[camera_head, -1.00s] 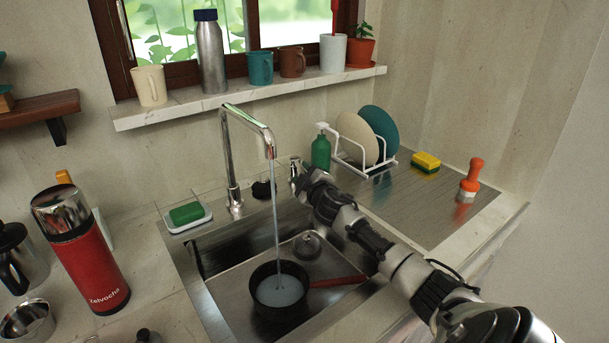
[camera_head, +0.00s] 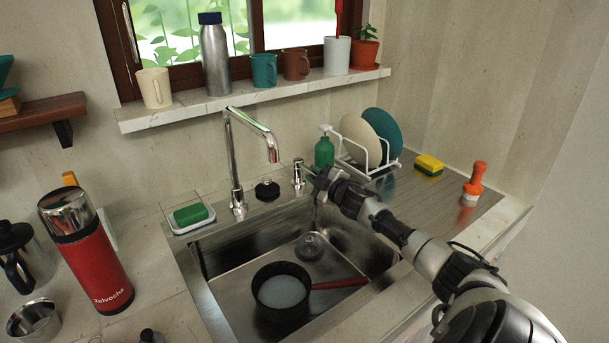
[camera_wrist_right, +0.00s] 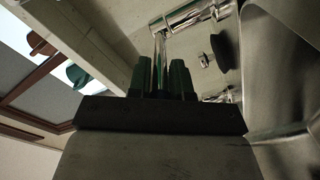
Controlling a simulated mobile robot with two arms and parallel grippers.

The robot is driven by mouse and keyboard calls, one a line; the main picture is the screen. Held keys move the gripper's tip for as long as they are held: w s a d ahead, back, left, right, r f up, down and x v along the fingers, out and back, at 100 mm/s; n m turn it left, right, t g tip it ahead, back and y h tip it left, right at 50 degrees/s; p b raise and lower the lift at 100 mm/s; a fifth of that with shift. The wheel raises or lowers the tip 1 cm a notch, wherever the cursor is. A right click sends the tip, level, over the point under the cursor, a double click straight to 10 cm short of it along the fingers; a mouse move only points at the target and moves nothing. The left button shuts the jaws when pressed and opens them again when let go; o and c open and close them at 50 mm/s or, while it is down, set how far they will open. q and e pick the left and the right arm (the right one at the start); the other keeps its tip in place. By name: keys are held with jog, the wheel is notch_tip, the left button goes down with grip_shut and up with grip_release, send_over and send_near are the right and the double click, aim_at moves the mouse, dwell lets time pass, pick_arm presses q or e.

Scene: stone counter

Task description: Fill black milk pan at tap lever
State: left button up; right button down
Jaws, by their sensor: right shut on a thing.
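The black milk pan (camera_head: 281,311) stands upright in the sink (camera_head: 236,288), below the tap spout (camera_head: 272,150). Its red handle (camera_head: 340,283) points right, and pale water (camera_head: 282,291) lies inside it. No stream falls from the spout. The tap lever (camera_head: 299,171) is a chrome post with a thin bar, right of the spout. My right gripper (camera_head: 317,176) is at this bar. In the right wrist view its dark green fingers (camera_wrist_right: 163,78) are shut on the chrome lever bar (camera_wrist_right: 160,55). My left gripper is not in view.
A green bottle (camera_head: 324,152) and a plate rack (camera_head: 380,160) stand close behind my right gripper. A red flask (camera_head: 92,268) stands at left.

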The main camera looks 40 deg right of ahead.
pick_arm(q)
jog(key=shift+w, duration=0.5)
pick_arm(e)
jog(key=shift+d+n+y, duration=0.2)
jog(key=shift+n+y, duration=0.2)
jog(key=shift+y, duration=0.1)
jog(key=c, duration=1.1)
grip_release()
jog(key=shift+d, duration=0.1)
jog(key=shift+s, duration=0.15)
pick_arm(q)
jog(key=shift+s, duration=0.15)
pick_arm(e)
jog(key=s, duration=1)
jog(key=shift+s+a, duration=0.3)
jog(key=shift+a, duration=0.05)
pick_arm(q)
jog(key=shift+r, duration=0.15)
